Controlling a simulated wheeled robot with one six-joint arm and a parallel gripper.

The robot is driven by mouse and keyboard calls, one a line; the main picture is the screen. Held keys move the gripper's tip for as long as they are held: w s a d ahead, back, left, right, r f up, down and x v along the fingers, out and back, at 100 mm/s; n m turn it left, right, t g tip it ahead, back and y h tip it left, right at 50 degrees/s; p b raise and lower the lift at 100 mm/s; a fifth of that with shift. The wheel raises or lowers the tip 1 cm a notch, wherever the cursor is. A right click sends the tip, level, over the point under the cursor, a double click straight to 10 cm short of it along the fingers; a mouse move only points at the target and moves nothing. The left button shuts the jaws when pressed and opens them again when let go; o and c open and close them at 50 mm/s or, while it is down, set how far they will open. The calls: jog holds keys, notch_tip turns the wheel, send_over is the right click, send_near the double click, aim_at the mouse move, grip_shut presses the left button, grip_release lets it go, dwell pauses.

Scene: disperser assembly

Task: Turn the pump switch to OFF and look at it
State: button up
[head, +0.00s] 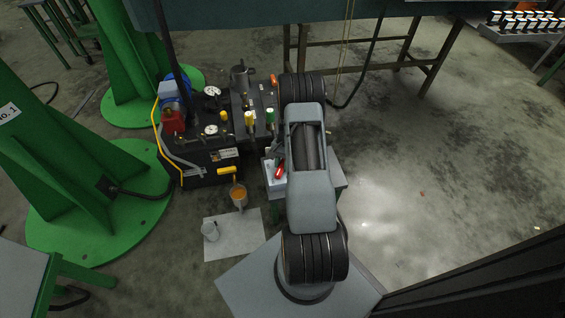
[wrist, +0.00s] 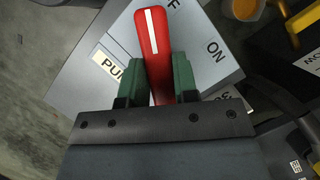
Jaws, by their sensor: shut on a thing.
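The pump switch is a red handle with a white stripe (wrist: 152,38) on a light grey panel (wrist: 90,75). My gripper (wrist: 160,65) has its green fingers shut on the sides of the handle. The stripe points up and slightly left in the wrist view. A letter F stands just right of the handle's tip at the top edge; the rest of that word is hidden or cut off. The ON mark (wrist: 214,51) lies further right. A label reading "PU" (wrist: 107,65) is partly covered. In the head view, the red handle (head: 279,171) shows small beside my arm.
The black pump unit (head: 215,155) with gauges and valves stands left of the switch box. Green pillars (head: 60,160) rise at left.

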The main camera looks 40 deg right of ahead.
jog(key=n+h, duration=0.1)
jog(key=n, duration=0.2)
jog(key=n+g+p, duration=0.1)
jog(key=n, duration=0.2)
jog(key=shift+g+h, duration=0.3)
jog(key=shift+h, duration=0.1)
jog(key=shift+n, duration=0.3)
jog(key=o, duration=0.9)
jog(key=p+v, duration=0.3)
jog(key=v, duration=1.1)
jog(key=shift+a+p, duration=0.1)
jog(key=shift+p, duration=0.2)
